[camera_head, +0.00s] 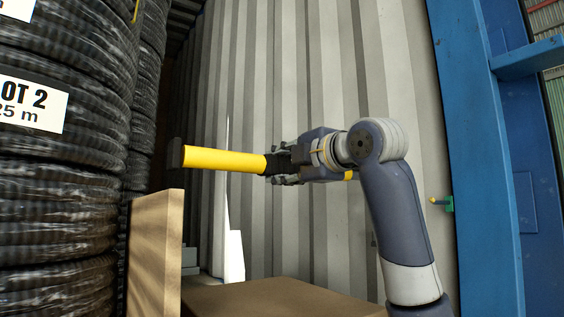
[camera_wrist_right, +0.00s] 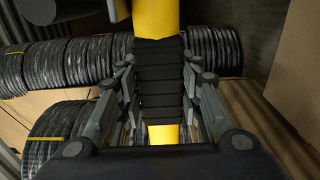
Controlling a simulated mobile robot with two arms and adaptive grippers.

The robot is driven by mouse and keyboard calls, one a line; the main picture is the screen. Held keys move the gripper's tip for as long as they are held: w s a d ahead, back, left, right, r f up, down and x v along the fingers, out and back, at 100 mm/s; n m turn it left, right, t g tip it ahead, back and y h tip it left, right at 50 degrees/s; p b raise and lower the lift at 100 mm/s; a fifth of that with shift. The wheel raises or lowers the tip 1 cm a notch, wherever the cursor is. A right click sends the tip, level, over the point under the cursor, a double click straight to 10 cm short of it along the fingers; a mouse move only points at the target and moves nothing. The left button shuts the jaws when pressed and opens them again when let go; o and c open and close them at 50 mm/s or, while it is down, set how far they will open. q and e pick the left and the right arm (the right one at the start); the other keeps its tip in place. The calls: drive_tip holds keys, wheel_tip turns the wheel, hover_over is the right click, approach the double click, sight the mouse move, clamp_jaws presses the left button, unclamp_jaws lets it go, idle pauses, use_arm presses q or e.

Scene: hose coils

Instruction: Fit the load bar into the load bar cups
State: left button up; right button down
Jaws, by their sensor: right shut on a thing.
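The load bar is a yellow tube (camera_head: 225,160) with a black ribbed sleeve and a black end pad. It lies nearly level in the head view, its padded end toward the hose stacks at left. My right gripper (camera_head: 280,164) is shut on the black sleeve. In the right wrist view the gripper's fingers (camera_wrist_right: 160,85) lie on both sides of the sleeve (camera_wrist_right: 158,72), with yellow tube above and below it. The bar's other end is hidden behind my right arm. I cannot make out the load bar cups for certain. My left gripper is not in view.
Tall stacks of black hose coils (camera_head: 60,160) stand at left, close to the bar's padded end. A wooden board (camera_head: 155,250) stands upright below that end. A corrugated container wall (camera_head: 300,70) lies behind. A small green and yellow fitting (camera_head: 447,203) is by the blue frame (camera_head: 480,150).

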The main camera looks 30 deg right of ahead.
drive_tip(key=shift+f, duration=2.15)
wheel_tip(320, 180, down, 6)
drive_tip(key=b, duration=0.4)
drive_tip(key=shift+s+a, duration=0.2)
drive_tip(key=shift+s, duration=0.1)
drive_tip(key=shift+d, duration=0.1)
idle(0.3)
